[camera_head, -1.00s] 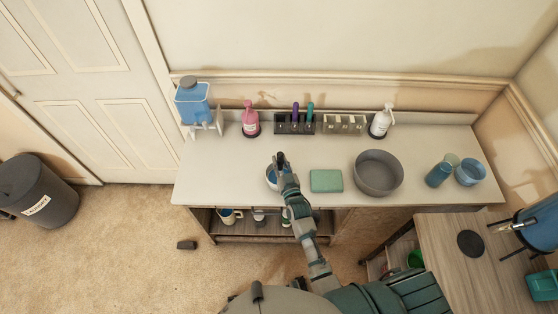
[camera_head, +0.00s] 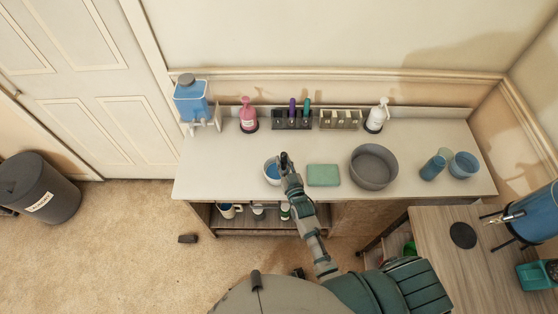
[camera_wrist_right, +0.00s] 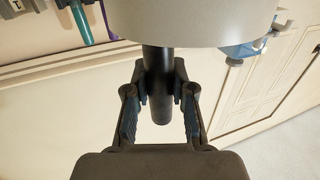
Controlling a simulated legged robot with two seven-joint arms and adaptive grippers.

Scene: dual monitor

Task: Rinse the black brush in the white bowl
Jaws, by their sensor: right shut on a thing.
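The white bowl (camera_head: 267,180) stands near the front edge of the white counter, with blue liquid showing inside. My right gripper (camera_head: 284,160) is over the bowl's right side, and its arm hides part of the rim. In the right wrist view the gripper (camera_wrist_right: 158,105) is shut on a black handle, which I take for the black brush (camera_wrist_right: 157,63). The brush's far end passes behind a large pale grey curved wall (camera_wrist_right: 195,22), which looks like the bowl seen close and upside down. The brush's tip is hidden. My left gripper is not in view.
A green block (camera_head: 323,175) and a grey basin (camera_head: 373,167) stand right of the bowl. A dark holder (camera_head: 292,123) with purple and teal tools, a pink bottle (camera_head: 248,115) and a blue dispenser (camera_head: 191,100) line the back. The counter left of the bowl is clear.

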